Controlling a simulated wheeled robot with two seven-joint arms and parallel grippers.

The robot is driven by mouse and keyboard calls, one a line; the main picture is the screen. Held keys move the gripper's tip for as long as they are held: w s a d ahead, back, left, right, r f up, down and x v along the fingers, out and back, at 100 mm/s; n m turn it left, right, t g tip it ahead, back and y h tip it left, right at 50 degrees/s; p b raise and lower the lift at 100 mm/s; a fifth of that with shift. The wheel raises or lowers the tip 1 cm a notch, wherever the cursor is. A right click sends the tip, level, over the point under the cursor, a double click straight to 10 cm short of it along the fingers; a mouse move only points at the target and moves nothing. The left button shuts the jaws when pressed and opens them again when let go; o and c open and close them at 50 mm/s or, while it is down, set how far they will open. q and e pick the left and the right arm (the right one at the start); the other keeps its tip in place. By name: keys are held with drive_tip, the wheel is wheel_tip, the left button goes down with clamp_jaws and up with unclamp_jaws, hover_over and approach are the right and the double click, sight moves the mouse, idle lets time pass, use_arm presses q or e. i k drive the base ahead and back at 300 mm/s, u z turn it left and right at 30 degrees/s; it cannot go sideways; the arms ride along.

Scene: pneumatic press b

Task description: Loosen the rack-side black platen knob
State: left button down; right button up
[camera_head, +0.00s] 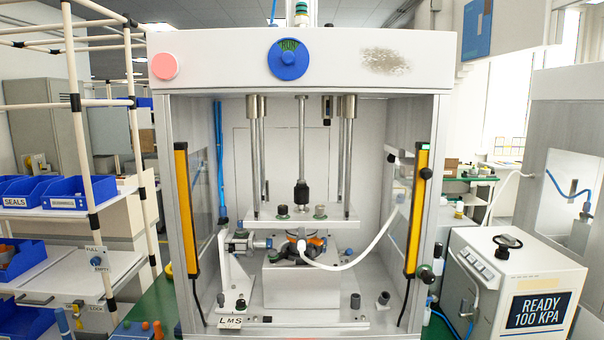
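The white platen (262,219) hangs level inside the press, below the vertical rods. A small dark knob (282,211) sits on its top, left of the centre, on the side of the rack. A black collar (301,193) on the central rod stands between the two knobs. Neither of my grippers shows in this view, and nothing touches the knobs.
Yellow light bars (187,212) (416,212) flank the press opening. A white hose (375,243) curves in from the right. Under the platen is a fixture block (300,285). The rack (75,130) with blue bins stands left; a "READY 100 KPA" unit (535,310) stands right.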

sight(282, 210)
drive_tip(key=k, duration=0.35)
drive_tip(key=u, duration=1.25)
drive_tip(key=i, duration=1)
drive_tip(key=z, duration=0.05)
